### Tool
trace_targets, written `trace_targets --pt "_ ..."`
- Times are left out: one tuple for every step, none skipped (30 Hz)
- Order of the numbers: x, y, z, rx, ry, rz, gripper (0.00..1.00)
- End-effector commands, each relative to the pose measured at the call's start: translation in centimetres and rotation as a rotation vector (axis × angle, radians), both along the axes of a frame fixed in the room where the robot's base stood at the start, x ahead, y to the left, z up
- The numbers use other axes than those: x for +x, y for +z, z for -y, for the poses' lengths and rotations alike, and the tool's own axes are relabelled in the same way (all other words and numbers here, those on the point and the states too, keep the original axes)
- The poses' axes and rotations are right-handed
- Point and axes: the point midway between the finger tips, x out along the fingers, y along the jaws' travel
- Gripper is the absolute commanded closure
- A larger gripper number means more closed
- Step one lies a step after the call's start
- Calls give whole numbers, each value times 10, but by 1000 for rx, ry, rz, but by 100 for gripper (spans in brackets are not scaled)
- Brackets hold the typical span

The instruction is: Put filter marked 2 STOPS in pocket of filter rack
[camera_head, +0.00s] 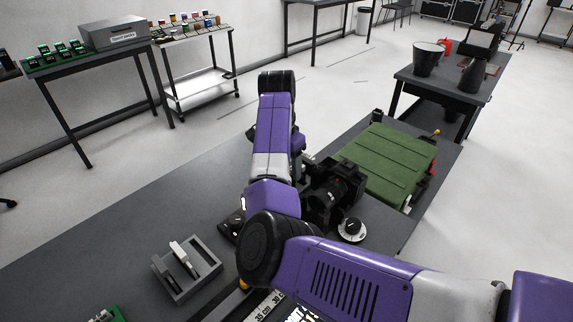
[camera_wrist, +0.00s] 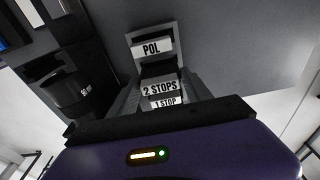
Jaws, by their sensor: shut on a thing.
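The filter marked 2 STOPS (camera_wrist: 160,88) shows in the middle of the wrist view, in front of my gripper (camera_wrist: 163,98). My gripper is shut on it; the fingertips are hard to make out. The grey filter rack (camera_head: 205,276) sits on the dark table, left of my arm in the head view, with light-edged filters standing in it. In the wrist view, a label POL (camera_wrist: 152,47) shows above the 2 STOPS label and a label 1 STOP (camera_wrist: 166,102) just below. My gripper is hidden behind my arm in the head view. Contact between the held filter and rack is unclear.
A black camera (camera_head: 335,188) stands right of my forearm; a 50 mm lens (camera_wrist: 68,92) shows left in the wrist view. A round dial (camera_head: 352,229) and green case (camera_head: 388,162) are further right. A green board (camera_head: 108,315) lies at the near left. Table left of the rack is clear.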

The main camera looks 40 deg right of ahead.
Motion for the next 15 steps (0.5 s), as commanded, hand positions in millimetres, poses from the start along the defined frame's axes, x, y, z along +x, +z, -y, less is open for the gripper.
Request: trace_targets --pt "0 -2 0 0 0 0 81" --pt "0 -2 0 0 0 0 81" --pt "0 -3 0 0 0 0 81" --pt "0 -4 0 0 0 0 81" --pt "0 -4 0 0 0 0 81" --pt "0 -5 0 0 0 0 81" --pt "0 -6 0 -1 0 0 81" --pt "0 -7 0 -1 0 0 81" --pt "0 -8 0 -1 0 0 81" --pt "0 -8 0 -1 0 0 81" --pt "0 -9 0 -1 0 0 81" --pt "0 -10 0 -1 0 0 81" --pt "0 -10 0 -1 0 0 81" --pt "0 -11 0 -1 0 0 81" --pt "0 -12 0 -1 0 0 81"
